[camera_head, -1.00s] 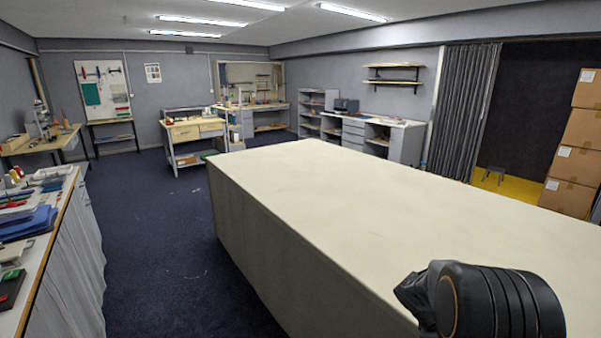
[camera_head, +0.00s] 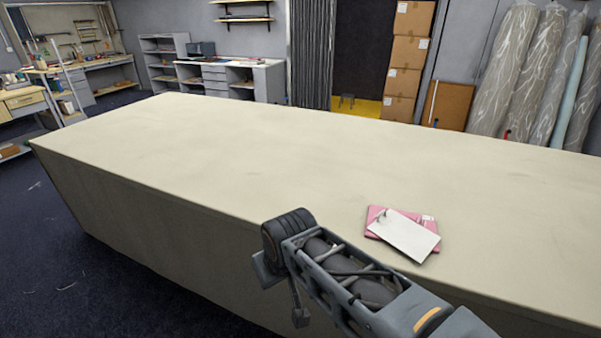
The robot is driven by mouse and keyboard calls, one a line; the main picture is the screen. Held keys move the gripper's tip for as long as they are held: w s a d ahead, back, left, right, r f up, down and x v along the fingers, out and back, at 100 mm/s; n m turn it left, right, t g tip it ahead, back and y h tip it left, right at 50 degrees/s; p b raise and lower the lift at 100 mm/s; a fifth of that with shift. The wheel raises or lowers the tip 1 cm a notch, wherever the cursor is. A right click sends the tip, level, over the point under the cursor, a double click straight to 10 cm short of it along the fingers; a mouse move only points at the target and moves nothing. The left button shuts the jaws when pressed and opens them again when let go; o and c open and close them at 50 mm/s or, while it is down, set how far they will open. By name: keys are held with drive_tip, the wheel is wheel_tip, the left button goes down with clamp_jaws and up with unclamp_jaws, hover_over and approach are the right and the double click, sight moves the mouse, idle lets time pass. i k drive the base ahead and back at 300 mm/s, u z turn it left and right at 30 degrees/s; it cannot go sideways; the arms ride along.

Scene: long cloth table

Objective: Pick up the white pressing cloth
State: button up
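A flat white rectangle (camera_head: 405,235), which looks like the white pressing cloth, lies on the long cloth table (camera_head: 230,165) near its front edge, right of the middle. It lies slantwise on top of a flat pink piece (camera_head: 376,222), whose edges show at its left, back and right. A small dark mark or object sits at the white piece's upper left corner; it is too small to make out. My arm crosses the lower middle of the picture, in front of the table and left of the white piece. My gripper's fingers do not show.
The rest of the visible tabletop is bare. Cardboard boxes (camera_head: 405,60) and tall fabric rolls (camera_head: 505,70) stand behind the table at the right. A grey cabinet (camera_head: 235,80) stands at the back.

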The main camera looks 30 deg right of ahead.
sight(411, 238)
drive_tip(key=z, duration=1.5)
drive_tip(key=k, duration=0.1)
drive_tip(key=u, duration=3.4)
drive_tip(key=k, duration=0.8)
drive_tip(key=z, duration=1.3)
drive_tip(key=i, duration=0.5)
